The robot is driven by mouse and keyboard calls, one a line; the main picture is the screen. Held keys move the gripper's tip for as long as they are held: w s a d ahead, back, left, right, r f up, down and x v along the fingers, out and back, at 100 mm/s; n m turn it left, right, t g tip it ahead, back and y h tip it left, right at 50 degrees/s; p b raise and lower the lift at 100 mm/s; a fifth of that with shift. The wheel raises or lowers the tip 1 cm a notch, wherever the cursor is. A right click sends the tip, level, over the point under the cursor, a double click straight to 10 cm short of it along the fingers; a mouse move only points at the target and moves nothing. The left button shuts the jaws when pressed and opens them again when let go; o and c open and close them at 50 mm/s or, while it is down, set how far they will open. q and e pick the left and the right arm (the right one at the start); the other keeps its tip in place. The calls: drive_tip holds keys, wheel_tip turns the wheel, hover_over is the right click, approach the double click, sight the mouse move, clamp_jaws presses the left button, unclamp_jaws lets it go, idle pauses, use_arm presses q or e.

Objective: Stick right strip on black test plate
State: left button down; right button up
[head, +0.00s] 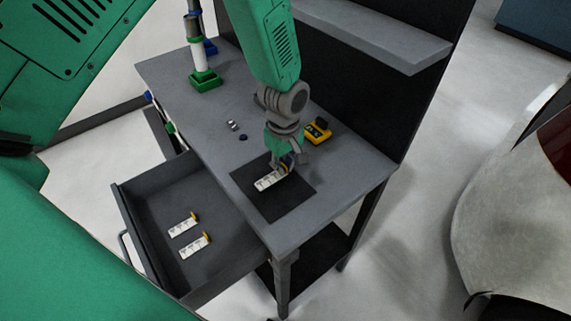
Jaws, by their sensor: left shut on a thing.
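The black test plate (294,199) lies flat on the grey workbench near its front corner. A white strip with dark markings (269,182) is over the plate, at its middle. My left gripper (285,167) reaches down from above and is shut on the strip's far end. I cannot tell whether the strip touches the plate or is held just above it. Two more white strips with yellow ends, one (183,225) behind the other (195,246), lie in the open drawer. My right gripper is not in view.
The grey drawer (160,190) stands pulled out at the left of the bench. A yellow-and-black tool (318,130) is close behind the gripper. Small metal and blue parts (233,126) and a green-based post (204,80) stand farther back. A shelf (385,35) overhangs the rear.

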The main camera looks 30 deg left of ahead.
use_arm(q)
drive_tip(key=shift+d, duration=0.2)
drive_tip(key=shift+a+f, duration=0.25)
drive_tip(key=shift+a, duration=0.1)
drive_tip(key=shift+d+f, duration=0.25)
idle(0.4)
drive_tip(key=shift+s+f, duration=0.1)
drive_tip(key=shift+f, duration=0.25)
idle(1.1)
drive_tip(key=c, duration=1.6)
unclamp_jaws()
drive_tip(key=shift+c, duration=0.2)
wheel_tip(320, 180, up, 12)
drive_tip(key=shift+f, duration=0.1)
